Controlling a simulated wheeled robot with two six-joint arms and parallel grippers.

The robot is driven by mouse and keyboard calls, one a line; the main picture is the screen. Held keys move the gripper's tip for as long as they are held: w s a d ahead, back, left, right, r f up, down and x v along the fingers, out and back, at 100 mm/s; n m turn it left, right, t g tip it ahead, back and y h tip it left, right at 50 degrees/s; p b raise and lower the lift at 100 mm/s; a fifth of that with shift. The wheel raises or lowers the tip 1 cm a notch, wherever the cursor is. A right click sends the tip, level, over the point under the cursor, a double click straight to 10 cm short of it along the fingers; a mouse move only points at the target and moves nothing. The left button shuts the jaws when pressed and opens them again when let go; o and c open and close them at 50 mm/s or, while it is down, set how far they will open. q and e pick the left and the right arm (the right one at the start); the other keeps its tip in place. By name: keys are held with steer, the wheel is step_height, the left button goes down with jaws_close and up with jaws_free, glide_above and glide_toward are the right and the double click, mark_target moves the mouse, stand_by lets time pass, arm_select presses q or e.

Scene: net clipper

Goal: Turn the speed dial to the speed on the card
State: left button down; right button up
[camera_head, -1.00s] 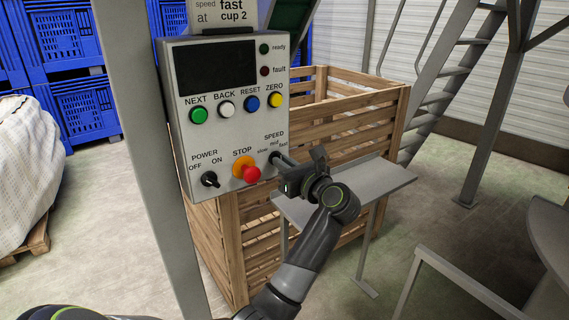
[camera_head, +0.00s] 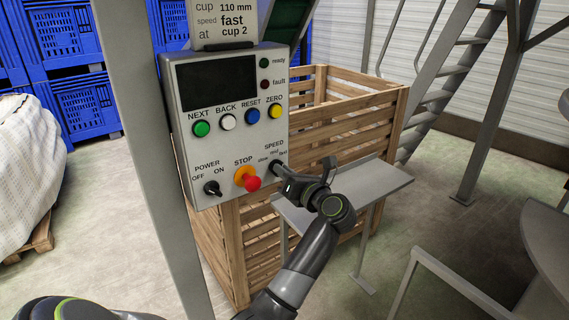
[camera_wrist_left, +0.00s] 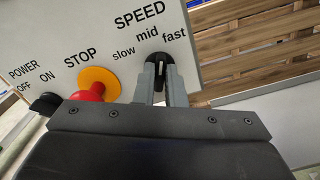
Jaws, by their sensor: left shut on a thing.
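The speed dial (camera_wrist_left: 161,66) is a small black knob at the lower right of a grey control panel (camera_head: 225,140), below the words slow, mid and fast. My left gripper (camera_head: 281,170) is shut on it; in the left wrist view its two grey fingers (camera_wrist_left: 161,80) stand on either side of the knob. The dial's pointer is too small and covered to read surely. The card (camera_head: 225,20) above the panel reads cup 110 mm, speed fast, at cup 2. My right gripper is not in view.
Left of the dial are the red stop button (camera_head: 252,183) on its orange base and the black power switch (camera_head: 212,188). A grey shelf (camera_head: 370,185) and a wooden crate (camera_head: 340,120) stand right of and behind the panel.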

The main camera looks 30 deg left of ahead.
arm_select(q)
steer(key=shift+w+r+m+p, duration=0.1)
steer(key=shift+m+p, duration=1.7)
steer(key=shift+m, duration=0.3)
steer(key=c, duration=1.5)
jaws_free()
steer(key=shift+d, duration=0.15)
